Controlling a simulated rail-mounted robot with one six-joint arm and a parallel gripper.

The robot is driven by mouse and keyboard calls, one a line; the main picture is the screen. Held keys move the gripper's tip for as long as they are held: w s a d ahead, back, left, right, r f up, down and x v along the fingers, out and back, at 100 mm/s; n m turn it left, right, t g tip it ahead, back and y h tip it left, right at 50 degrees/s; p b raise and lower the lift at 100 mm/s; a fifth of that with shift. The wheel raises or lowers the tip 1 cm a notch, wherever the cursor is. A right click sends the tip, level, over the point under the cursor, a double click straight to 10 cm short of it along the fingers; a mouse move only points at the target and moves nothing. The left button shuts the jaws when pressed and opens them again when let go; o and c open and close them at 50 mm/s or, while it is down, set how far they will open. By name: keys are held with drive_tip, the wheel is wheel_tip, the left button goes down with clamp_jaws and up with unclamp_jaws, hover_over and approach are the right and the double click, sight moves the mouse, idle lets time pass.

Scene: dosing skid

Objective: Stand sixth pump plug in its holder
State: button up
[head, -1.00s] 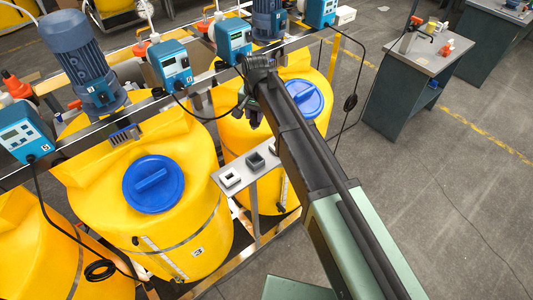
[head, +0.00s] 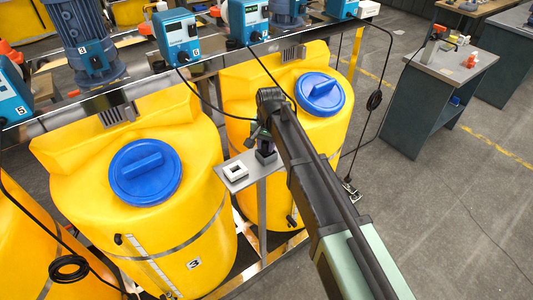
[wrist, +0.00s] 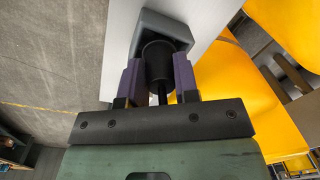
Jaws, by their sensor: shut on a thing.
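My gripper (wrist: 156,82) is shut on a black cylindrical plug (wrist: 157,60), held between two purple fingers, with a short black cable below it in the wrist view. The plug's far end is at the opening of a dark grey square holder (wrist: 172,20); how deep it sits cannot be told. In the head view my gripper (head: 264,143) is directly over the dark holder (head: 265,158) on a small grey shelf (head: 232,186). The plug is mostly hidden there by my arm. A white square holder (head: 235,171) beside it looks empty.
Yellow tanks with blue lids (head: 145,172) (head: 320,94) stand close behind and beside the shelf. Blue pumps (head: 178,38) line the rail above, with black cables (head: 375,100) hanging down.

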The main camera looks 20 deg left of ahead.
drive_tip(key=shift+p, duration=0.3)
drive_tip(key=shift+f, duration=0.3)
drive_tip(key=o, duration=1)
drive_tip(key=shift+c, duration=0.2)
drive_tip(key=shift+r, duration=0.1)
wheel_tip(320, 180, up, 12)
drive_tip(key=p, duration=1.2)
drive_tip(key=shift+d+r, duration=0.15)
drive_tip(key=shift+d, duration=0.2)
